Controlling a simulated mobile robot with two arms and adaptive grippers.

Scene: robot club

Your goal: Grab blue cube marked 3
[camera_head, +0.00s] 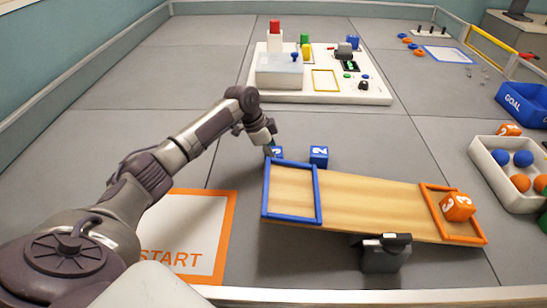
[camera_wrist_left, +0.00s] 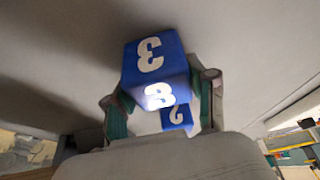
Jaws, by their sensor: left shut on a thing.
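The blue cube marked 3 (camera_wrist_left: 155,62) sits between the two fingers of my left gripper (camera_wrist_left: 163,98) in the left wrist view, its white 3 showing on two faces. In the head view this cube (camera_head: 277,152) is partly hidden behind my left gripper (camera_head: 270,148) and the raised end of the seesaw board. My left gripper is shut on it. Whether the cube touches the floor I cannot tell. My right gripper is not in view.
A blue cube marked 2 (camera_head: 319,156) stands just right of the held cube; it also shows in the left wrist view (camera_wrist_left: 177,118). A white panel (camera_head: 320,92) is behind.

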